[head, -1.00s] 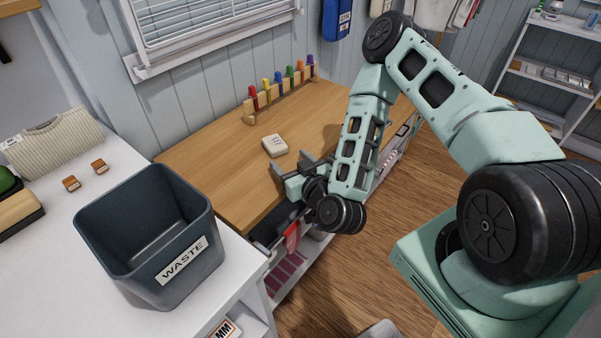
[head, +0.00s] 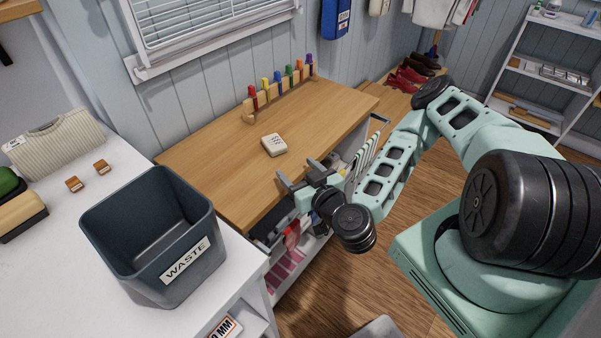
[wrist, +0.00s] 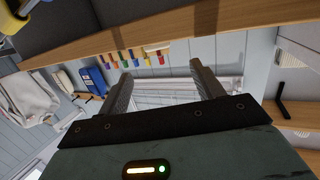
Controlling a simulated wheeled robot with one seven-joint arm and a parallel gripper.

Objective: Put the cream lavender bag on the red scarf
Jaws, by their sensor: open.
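The cream lavender bag (head: 274,144) is a small pale block with dark marks on top, lying flat on the wooden table in the head view. My gripper (head: 300,172) is at the table's front edge, on the near right side of the bag and apart from it. Its two fingers are spread and empty, as the wrist view also shows (wrist: 160,70). A red cloth (head: 291,237), perhaps the red scarf, shows partly in the storage below the tabletop. The gripper, arm and table edge hide part of that storage.
The wooden table (head: 215,165) is mostly bare, with a rack of coloured pegs (head: 282,88) at its back. A dark waste bin (head: 150,235) stands on the white counter at left. The floor (head: 420,215) right of the table is open.

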